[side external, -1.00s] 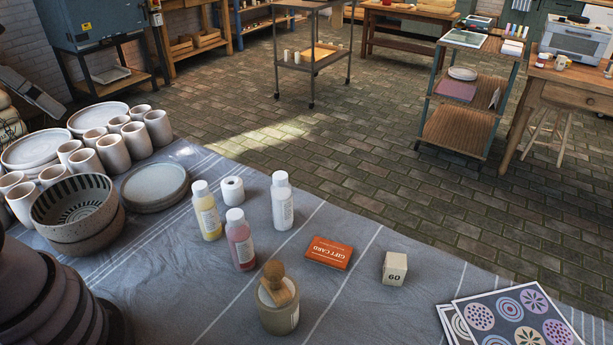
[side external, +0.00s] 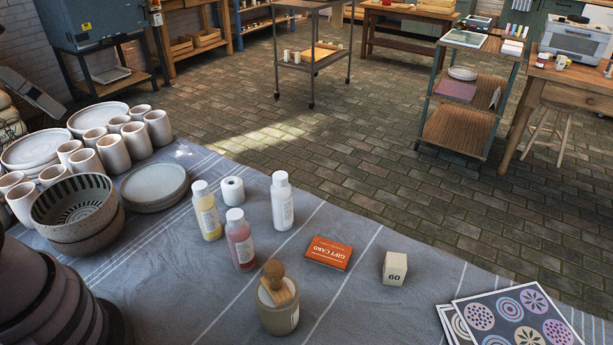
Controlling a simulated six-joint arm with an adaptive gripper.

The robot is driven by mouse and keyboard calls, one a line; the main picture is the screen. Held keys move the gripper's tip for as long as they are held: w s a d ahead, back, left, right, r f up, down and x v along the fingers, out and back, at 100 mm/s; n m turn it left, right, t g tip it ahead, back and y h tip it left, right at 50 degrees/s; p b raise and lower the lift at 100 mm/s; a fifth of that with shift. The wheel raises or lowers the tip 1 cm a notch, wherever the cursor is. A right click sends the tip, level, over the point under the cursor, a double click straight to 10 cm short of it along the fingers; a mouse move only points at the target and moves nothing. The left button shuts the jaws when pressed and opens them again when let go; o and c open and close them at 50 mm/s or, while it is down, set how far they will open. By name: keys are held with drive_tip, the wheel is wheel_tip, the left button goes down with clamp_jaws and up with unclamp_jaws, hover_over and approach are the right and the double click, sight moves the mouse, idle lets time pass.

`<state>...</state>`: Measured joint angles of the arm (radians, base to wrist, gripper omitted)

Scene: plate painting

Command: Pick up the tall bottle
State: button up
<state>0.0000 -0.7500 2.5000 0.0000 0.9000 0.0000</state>
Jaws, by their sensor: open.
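Three capped bottles stand upright on the grey striped cloth (side external: 190,300) in the side external view. The white bottle (side external: 282,205) looks the tallest and stands to the right of the others. A bottle with yellow contents (side external: 208,212) and a bottle with red contents (side external: 240,242) stand to its left, both with white caps. Nothing touches the white bottle, and its whole front side shows. I cannot make out my gripper in this view.
A white roll (side external: 232,190) stands between the bottles. Bowls (side external: 75,210), cups (side external: 112,152) and plates (side external: 155,187) crowd the left. Patterned sheets (side external: 510,318) lie at lower right.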

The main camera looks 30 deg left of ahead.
sight(255, 263)
drive_tip(key=shift+f, duration=0.1)
drive_tip(key=w+d+f+n+g+h, duration=0.3)
drive_tip(key=w+f+n+g+h, duration=0.15)
drive_tip(key=f, duration=0.25)
drive_tip(key=w+d+f+n+g+h, duration=0.3)
drive_tip(key=w+f+g+h, duration=0.25)
drive_tip(key=f, duration=0.25)
drive_tip(key=w+f+n+t+h, duration=0.2)
drive_tip(key=f+n+t, duration=0.2)
drive_tip(key=f, duration=0.3)
drive_tip(key=w+f+n+t+h, duration=0.1)
drive_tip(key=f+n+t, duration=0.4)
drive_tip(key=f+n, duration=0.2)
drive_tip(key=w+f+n+t+h, duration=0.2)
drive_tip(key=f+n+t, duration=0.2)
drive_tip(key=f, duration=0.3)
drive_tip(key=shift+w+f+n+h, duration=0.3)
drive_tip(key=shift+n, duration=0.45)
drive_tip(key=shift+w+d+f+t, duration=0.15)
drive_tip(key=shift+w+t, duration=0.05)
drive_tip(key=shift+t, duration=0.1)
drive_tip(key=x, duration=0.7)
drive_tip(key=shift+r, duration=0.2)
